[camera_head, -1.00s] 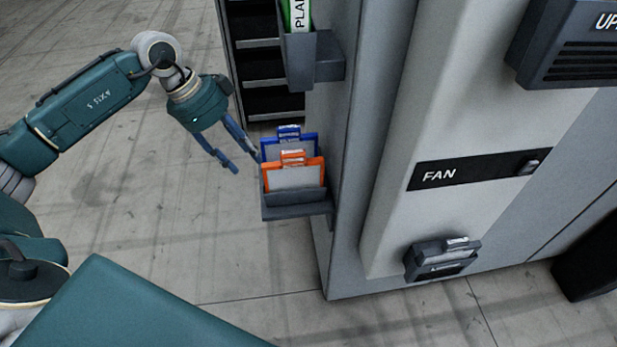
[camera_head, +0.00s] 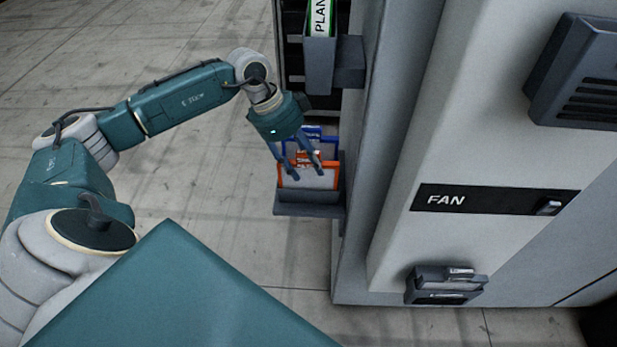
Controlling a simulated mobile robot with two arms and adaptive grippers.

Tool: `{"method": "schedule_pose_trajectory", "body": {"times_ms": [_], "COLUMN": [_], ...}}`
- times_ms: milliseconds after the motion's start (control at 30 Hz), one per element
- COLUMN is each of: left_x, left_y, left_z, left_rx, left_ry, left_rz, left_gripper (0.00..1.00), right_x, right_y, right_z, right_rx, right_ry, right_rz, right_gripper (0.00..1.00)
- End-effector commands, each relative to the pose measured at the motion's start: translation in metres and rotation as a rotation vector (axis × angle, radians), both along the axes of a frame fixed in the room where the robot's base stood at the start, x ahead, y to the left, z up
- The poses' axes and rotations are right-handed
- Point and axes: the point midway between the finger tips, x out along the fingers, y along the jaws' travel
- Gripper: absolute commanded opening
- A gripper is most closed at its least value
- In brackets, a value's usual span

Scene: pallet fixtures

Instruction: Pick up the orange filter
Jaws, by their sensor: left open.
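The orange filter (camera_head: 308,179), an orange frame with a pale panel, stands upright in a grey holder (camera_head: 308,209) on the side of the cabinet. A blue filter (camera_head: 331,147) stands just behind it in the same holder. My left gripper (camera_head: 304,172) is open above the orange filter, with its fingers pointing down near the filter's top tab. The fingers cover part of both filters. I cannot tell whether they touch the orange one. My right gripper is not in view.
A grey cabinet (camera_head: 385,150) with a FAN label (camera_head: 445,200) stands to the right. A holder with a green-and-white item (camera_head: 320,18) sits above the filters. A small dark holder (camera_head: 437,297) is low on the cabinet. Open floor (camera_head: 190,190) lies to the left.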

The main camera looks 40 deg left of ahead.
Motion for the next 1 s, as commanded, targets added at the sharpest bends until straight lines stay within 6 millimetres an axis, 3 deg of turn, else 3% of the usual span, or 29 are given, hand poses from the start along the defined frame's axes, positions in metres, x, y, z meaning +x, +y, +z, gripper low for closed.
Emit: {"method": "schedule_pose_trajectory", "body": {"times_ms": [333,633,867,1000], "left_x": [0.011,0.012,0.012,0.012], "left_y": [-0.013,-0.014,-0.014,-0.015], "left_z": [-0.041,-0.048,-0.048,-0.048], "left_rx": [-0.002,0.001,0.001,0.0], "left_ry": [0.001,0.0,0.0,-0.001], "left_rz": [-0.001,0.0,0.0,0.0], "left_gripper": [0.43,0.43,0.0,0.0], "right_x": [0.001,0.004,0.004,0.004], "right_y": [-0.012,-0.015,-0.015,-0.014], "right_z": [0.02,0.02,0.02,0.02], "right_rx": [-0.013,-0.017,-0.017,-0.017], "right_ry": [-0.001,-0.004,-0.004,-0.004], "right_rz": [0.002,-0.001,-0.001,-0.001], "right_gripper": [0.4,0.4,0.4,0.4]}}
